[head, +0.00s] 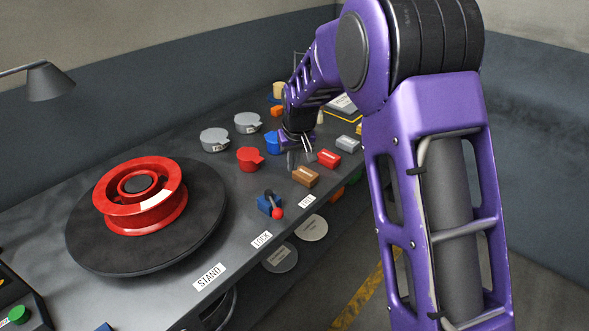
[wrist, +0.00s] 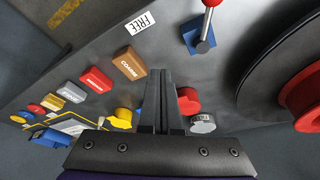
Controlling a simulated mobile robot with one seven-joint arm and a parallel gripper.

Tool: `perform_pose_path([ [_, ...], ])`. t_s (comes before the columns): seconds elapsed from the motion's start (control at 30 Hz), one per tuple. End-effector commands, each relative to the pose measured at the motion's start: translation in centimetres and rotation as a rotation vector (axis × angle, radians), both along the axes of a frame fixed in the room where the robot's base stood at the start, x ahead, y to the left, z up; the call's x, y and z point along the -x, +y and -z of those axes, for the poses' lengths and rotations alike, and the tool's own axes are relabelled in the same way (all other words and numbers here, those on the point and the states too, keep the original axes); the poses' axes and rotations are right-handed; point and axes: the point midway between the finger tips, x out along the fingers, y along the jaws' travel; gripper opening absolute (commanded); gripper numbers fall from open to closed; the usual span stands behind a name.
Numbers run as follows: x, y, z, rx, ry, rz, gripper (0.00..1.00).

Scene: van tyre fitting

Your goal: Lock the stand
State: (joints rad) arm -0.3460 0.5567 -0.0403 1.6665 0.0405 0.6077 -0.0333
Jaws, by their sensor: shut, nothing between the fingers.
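The stand is a round black turntable (head: 90,240) with a red wheel rim (head: 140,190) on it; both show partly at the right of the wrist view. A lever with a red knob (head: 278,214) rises from a blue base (head: 266,204) at the bench's front edge. The LOCK label (head: 262,240) lies on the stand side of it, the FREE label (head: 307,201) on the other. The knob sits between the labels; its exact setting is unclear. In the wrist view the lever (wrist: 207,25) is ahead of my gripper (wrist: 158,72), which is shut, empty and apart from it.
A brown block (head: 306,177), a red block (head: 329,158) and a grey block (head: 348,142) line the front edge beyond the lever. A red pot (head: 249,160) and grey pots (head: 214,139) stand behind. Bare bench lies between the stand and lever. A lamp (head: 48,82) overhangs the left.

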Motion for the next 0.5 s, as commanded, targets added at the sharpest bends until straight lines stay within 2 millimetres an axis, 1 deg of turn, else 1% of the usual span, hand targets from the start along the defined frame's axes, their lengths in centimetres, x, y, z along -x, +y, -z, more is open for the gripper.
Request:
perform_pose_path([
  [0.03, -0.1, 0.0, 0.9, 0.002, 0.005, 0.000, 0.00],
  [0.17, -0.8, 0.3, 3.2, 0.002, 0.005, -0.001, 0.00],
  [0.47, -2.7, 0.9, 9.4, 0.002, 0.004, 0.000, 0.00],
  [0.5, -2.1, 0.7, 8.6, 0.001, 0.000, 0.000, 0.00],
])
